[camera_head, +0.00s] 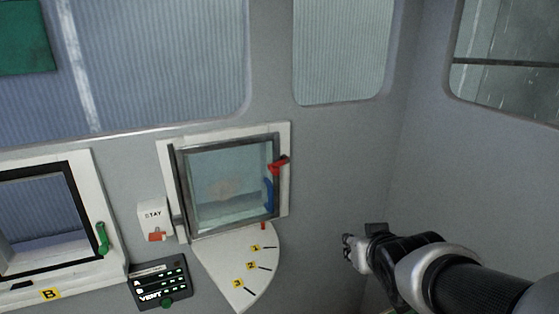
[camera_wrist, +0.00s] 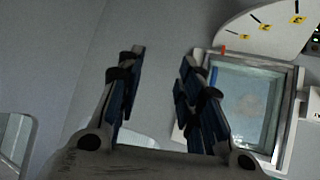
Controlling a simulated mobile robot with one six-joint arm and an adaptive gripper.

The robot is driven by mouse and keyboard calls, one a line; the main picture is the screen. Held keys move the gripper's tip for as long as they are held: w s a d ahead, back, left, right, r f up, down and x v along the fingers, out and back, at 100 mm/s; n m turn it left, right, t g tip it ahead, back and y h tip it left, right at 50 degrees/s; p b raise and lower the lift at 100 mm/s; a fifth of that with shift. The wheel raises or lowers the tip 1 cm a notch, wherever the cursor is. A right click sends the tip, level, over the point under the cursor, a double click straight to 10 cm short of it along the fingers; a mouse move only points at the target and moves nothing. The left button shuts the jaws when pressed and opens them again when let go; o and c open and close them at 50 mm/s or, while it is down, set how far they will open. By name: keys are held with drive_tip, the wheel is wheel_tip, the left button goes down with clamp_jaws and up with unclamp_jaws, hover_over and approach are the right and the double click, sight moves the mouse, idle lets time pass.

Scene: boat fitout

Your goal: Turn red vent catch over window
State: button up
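The red vent catch (camera_head: 278,166) is mounted on the right side of the small framed vent window (camera_head: 222,185) in the head view. A blue handle (camera_head: 269,195) sits just below it on the same frame. The window also shows in the wrist view (camera_wrist: 245,103), upside down; the red catch cannot be made out there. My gripper (camera_head: 347,248) is to the lower right of the window, apart from it. In the wrist view my gripper's blue-padded fingers (camera_wrist: 158,85) are spread wide with nothing between them.
A quarter-round plate (camera_head: 229,268) marked 1, 2, 3 juts out below the window. Left are a STAY box (camera_head: 153,221), a VENT panel (camera_head: 160,284) and window B with a green handle (camera_head: 102,239). The wall between the window and my gripper is bare.

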drive_tip(key=shift+o, duration=0.2)
drive_tip(key=w+a+n+t+y+p, duration=0.1)
drive_tip(key=w+a+t+y+p, duration=0.2)
drive_tip(key=w, duration=0.8)
drive_tip(key=shift+w+a+r+n, duration=0.3)
drive_tip(key=shift+w+a+r, duration=0.05)
drive_tip(key=shift+a, duration=0.2)
drive_tip(key=n+t+y+p, duration=0.1)
drive_tip(key=t+y+p, duration=0.1)
drive_tip(key=y, duration=0.4)
approach(277, 173)
drive_tip(key=x, duration=0.9)
drive_tip(key=shift+r+p, duration=0.1)
drive_tip(key=shift+p, duration=0.25)
clamp_jaws()
